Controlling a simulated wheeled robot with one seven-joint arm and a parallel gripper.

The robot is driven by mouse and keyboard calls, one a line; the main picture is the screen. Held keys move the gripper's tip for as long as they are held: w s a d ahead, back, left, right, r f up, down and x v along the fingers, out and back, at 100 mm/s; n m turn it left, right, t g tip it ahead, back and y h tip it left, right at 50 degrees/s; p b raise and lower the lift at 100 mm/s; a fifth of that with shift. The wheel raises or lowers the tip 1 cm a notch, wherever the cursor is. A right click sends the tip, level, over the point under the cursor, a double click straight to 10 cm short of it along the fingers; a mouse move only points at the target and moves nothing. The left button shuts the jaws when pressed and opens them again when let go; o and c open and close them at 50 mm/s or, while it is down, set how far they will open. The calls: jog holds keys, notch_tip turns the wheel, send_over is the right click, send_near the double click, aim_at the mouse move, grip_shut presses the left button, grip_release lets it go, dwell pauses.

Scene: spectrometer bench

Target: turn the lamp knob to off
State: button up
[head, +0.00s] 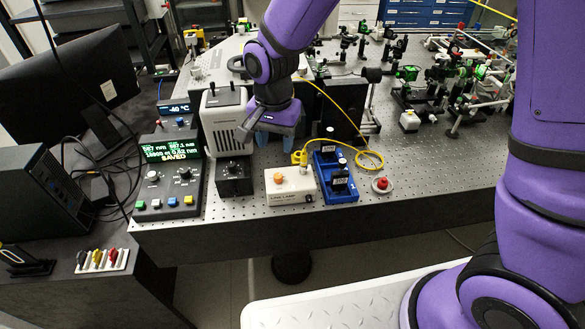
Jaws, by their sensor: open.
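A cream box (290,187) with small, hard-to-read lettering on its front stands near the front edge of the bench. An orange knob or button (279,178) sits on its top left, and its setting is too small to read. A black box (234,178) with a round dial on its upper part stands just left of it; I cannot tell for sure which one carries the lamp knob. My gripper (273,130) is open and points down above and behind the cream box, apart from it. Nothing shows between its fingers.
A blue tray (347,190) with small holders stands right of the cream box, beside a red button (382,184). A yellow cable (346,112) loops behind them. A control console (171,175) with lit displays and a grey housing (226,128) stand at left. The bench's front right is clear.

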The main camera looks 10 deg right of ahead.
aim_at(278, 176)
notch_tip(278, 176, down, 10)
jog(key=shift+f, duration=0.25)
dwell(0.4)
grip_shut()
